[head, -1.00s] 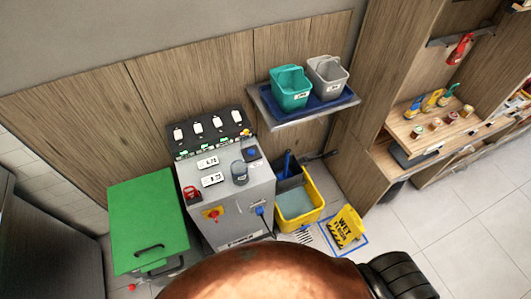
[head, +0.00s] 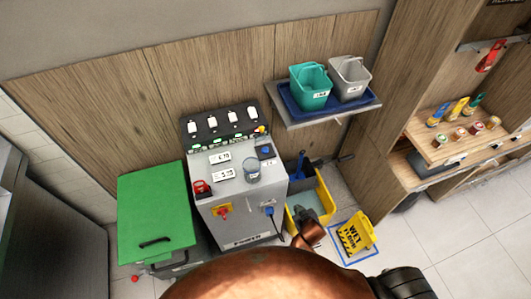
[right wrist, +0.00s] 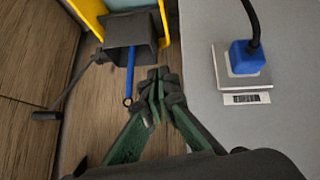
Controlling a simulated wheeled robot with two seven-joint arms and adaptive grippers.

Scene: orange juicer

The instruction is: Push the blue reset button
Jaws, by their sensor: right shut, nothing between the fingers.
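The grey machine (head: 238,228) stands against the wood-panelled wall. A small blue button (head: 265,151) on a dark square plate sits at the right of its top; its label is too small to read. A blue plug (head: 268,211) with a dark cable is on the machine's front; it also shows in the right wrist view (right wrist: 245,58). My right gripper (head: 301,213) is to the right of the machine, in front of the yellow bucket, lower than the blue button. In the right wrist view its fingers (right wrist: 159,76) are shut and empty. My left gripper is out of view.
A clear cup (head: 252,171) and a red item (head: 201,187) are on the machine top. The yellow bucket (head: 325,190) and wet-floor sign (head: 354,236) stand to the right. A shelf (head: 335,116) with two buckets is above. A green-lidded bin (head: 155,209) is at left.

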